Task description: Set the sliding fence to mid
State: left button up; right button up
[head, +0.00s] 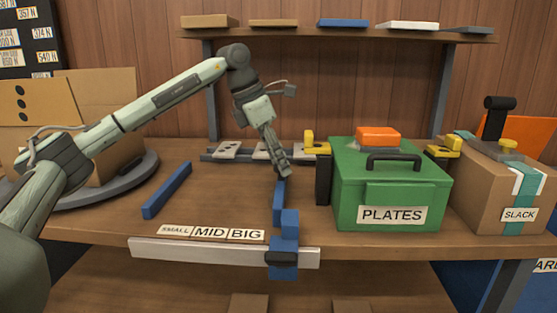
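The sliding fence is a blue piece (290,222) with a dark handle (281,258) at its front. It sits across the pale rail (190,251) on the table's front edge. Labels SMALL (175,231), MID (210,232) and BIG (246,235) lie along the rail. The fence stands just right of BIG, toward the rail's right end. My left gripper (284,171) points down above the back end of the fence's blue bar. Its fingers look close together, but I cannot tell whether they are shut or touch the bar. My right gripper is not in view.
A separate blue bar (167,191) lies on the table to the left. A green PLATES box (391,190) stands close right of the fence, and a SLACK carton (500,195) is farther right. Grey metal plates (228,150) lie behind. The tabletop between the blue bars is clear.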

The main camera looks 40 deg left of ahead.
pick_arm(q)
grip_shut()
jog(key=s+a, duration=0.1)
jog(key=a, duration=0.1)
jog(key=s+a, duration=0.1)
jog(key=a, duration=0.1)
jog(key=s+a, duration=0.2)
jog(key=a, duration=0.1)
jog(key=shift+s, duration=0.1)
jog(key=shift+o, duration=2.4)
grip_release()
jog(key=shift+r, duration=0.1)
jog(key=v, duration=1.2)
jog(key=shift+d, duration=0.15)
